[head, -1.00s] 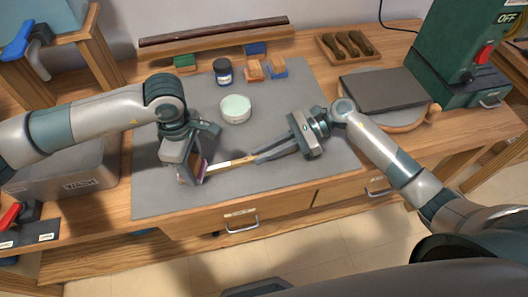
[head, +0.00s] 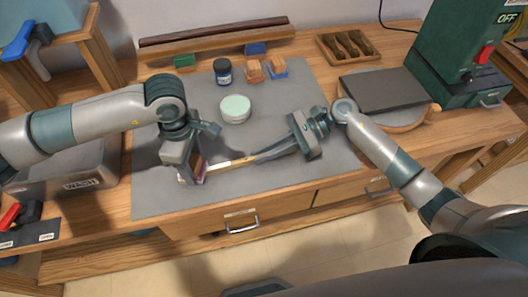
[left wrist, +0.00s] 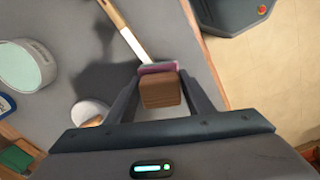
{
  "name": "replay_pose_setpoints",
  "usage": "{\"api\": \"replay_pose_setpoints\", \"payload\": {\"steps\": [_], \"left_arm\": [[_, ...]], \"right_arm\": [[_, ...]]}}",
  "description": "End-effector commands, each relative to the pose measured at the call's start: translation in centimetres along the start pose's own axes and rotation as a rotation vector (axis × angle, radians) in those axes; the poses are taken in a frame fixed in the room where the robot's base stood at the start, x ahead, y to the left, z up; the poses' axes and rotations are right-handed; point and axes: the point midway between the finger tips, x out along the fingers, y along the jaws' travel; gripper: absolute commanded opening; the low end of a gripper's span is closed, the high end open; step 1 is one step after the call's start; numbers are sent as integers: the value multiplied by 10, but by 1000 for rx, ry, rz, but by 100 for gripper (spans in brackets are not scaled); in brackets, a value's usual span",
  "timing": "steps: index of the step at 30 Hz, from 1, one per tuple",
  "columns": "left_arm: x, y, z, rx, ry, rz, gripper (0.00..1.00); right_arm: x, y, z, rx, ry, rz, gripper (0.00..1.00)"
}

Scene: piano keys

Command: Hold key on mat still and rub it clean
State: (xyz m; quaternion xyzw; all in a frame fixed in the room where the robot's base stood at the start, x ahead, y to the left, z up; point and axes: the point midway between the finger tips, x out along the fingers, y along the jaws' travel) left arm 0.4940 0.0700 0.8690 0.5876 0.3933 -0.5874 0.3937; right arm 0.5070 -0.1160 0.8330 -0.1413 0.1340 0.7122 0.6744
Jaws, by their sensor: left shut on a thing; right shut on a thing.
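The piano key (head: 232,162) is a long pale wooden stick with a white end, lying low over the grey mat (head: 290,90). My right gripper (head: 258,158) is shut on its right part. My left gripper (head: 192,175) is shut on a small brown block with a pink-purple face (head: 201,172). In the left wrist view the block (left wrist: 160,92) sits between the fingers, and its pink face meets or nearly meets the key's white end (left wrist: 132,46). I cannot tell whether they touch. The fingers partly hide the block in the head view.
An open tub with pale green contents (head: 235,108) and a dark blue jar (head: 222,71) stand behind on the mat. Several coloured blocks (head: 254,70) lie farther back. A grey WASH bin (head: 75,180) is at left, a dark plate (head: 382,89) at right. The mat's front right is clear.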

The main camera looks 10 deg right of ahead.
Motion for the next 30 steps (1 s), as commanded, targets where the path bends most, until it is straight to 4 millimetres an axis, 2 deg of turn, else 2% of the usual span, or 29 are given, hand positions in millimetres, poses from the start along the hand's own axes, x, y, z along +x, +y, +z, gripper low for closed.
{"api": "replay_pose_setpoints", "payload": {"steps": [9, 23, 30], "left_arm": [[2, -9, -17, 0, 1, -2, 30], [3, -10, -20, -1, 3, -4, 30], [2, -16, -31, -3, 3, -5, 30]], "right_arm": [[0, 0, 0, 0, 0, 0, 0], [0, 0, 0, 0, 0, 0, 0], [-1, 0, 0, 0, 0, -1, 0]]}}
